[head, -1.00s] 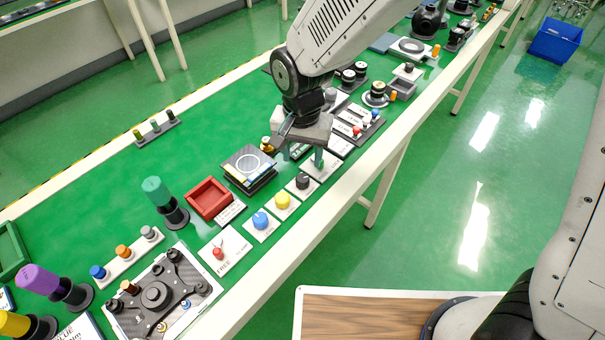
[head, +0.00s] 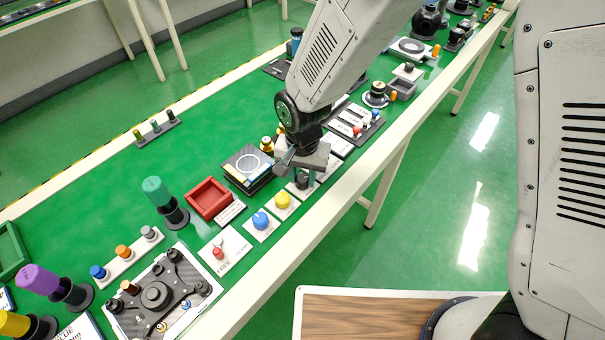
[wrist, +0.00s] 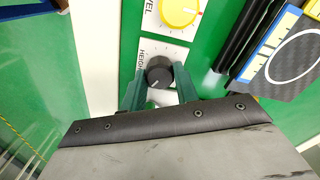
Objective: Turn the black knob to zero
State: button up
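The black knob (wrist: 159,71) sits on a white plate (wrist: 150,46) with black lettering, partly hidden by my gripper in the wrist view. In the head view the knob (head: 302,182) shows beneath my gripper (head: 304,176). In the wrist view the green fingers of my gripper (wrist: 159,78) stand apart, one on each side of the knob. They look close to its sides; I cannot tell whether they touch it. The knob's pointer and the zero mark cannot be made out.
A yellow knob (head: 282,201) and a blue knob (head: 261,220) stand on plates beside it along the bench edge. A red tray (head: 208,198) and a dark stack of plates with a ring mark (head: 248,165) lie behind them. A small red knob (head: 218,253) stands further left.

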jog(key=shift+c, duration=1.3)
jog(key=n, duration=0.4)
jog(key=shift+n, duration=0.3)
jog(key=n, duration=0.3)
jog(key=shift+n, duration=0.4)
jog(key=n, duration=0.3)
jog(key=shift+n, duration=0.3)
jog(key=n, duration=1.1)
jog(key=shift+n, duration=0.4)
